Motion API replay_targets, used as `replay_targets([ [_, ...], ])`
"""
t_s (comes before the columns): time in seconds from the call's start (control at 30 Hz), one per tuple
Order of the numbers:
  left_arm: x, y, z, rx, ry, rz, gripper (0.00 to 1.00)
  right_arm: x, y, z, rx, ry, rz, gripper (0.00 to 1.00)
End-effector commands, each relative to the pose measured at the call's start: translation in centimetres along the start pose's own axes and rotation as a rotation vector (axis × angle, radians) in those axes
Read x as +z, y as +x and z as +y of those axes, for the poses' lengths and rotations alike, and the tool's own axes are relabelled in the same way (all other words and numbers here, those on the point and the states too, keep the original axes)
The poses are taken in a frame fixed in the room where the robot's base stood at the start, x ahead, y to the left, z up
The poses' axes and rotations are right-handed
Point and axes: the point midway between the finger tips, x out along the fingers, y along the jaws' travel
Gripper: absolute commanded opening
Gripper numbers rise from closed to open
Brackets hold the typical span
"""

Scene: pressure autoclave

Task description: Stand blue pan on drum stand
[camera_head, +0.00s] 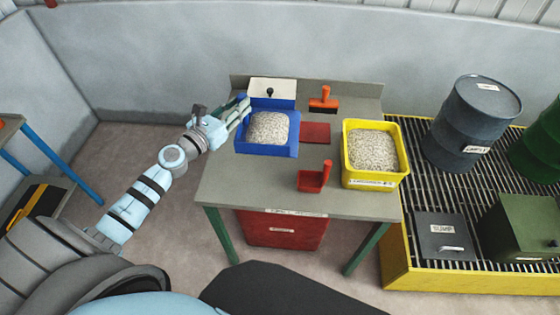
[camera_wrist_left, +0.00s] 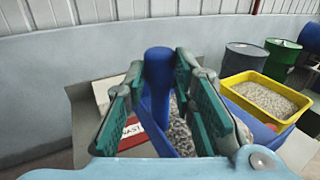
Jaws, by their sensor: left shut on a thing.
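The blue pan (camera_head: 266,149), filled with pale granules, is at the left of the grey bench (camera_head: 225,188); I cannot tell whether it touches the top. My left gripper (camera_head: 241,110) is at its upper left side. In the left wrist view its fingers are shut on the pan's upright blue handle (camera_wrist_left: 158,80), and the pan's body lies partly hidden behind them. The drum stand (camera_head: 398,270), a yellow-edged platform with a dark grating, is at the right and bears a grey drum (camera_head: 474,125). My right gripper is not in view.
A yellow tub (camera_head: 372,181) of granules stands at the bench's right. A red scoop (camera_head: 315,179), red mat (camera_head: 315,132), orange-handled tool (camera_head: 324,100) and white box (camera_head: 272,90) are on the bench. A sump box (camera_head: 443,237), green box (camera_head: 520,232) and green drum (camera_head: 540,145) crowd the stand.

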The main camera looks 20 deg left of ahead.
Motion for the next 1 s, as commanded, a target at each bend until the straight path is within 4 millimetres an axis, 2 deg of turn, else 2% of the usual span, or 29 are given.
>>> replay_targets([
  [0.03,-2.0,0.0,0.2,0.007,-0.003,0.001,0.00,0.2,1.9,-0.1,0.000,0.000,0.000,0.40],
  [0.3,-13.1,0.1,0.2,0.005,-0.004,0.001,0.00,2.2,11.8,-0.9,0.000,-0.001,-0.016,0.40],
  [0.4,-15.4,0.2,0.2,0.004,-0.004,0.000,0.00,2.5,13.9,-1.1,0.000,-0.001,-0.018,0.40],
  [0.53,-16.8,0.2,0.2,0.003,-0.004,-0.001,0.00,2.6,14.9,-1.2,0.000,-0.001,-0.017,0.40],
  [0.73,-20.4,0.2,0.2,0.002,-0.004,-0.001,0.00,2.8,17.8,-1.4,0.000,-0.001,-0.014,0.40],
  [1.0,-20.1,0.2,0.2,0.002,-0.002,-0.001,0.00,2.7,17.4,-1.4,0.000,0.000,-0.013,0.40],
])
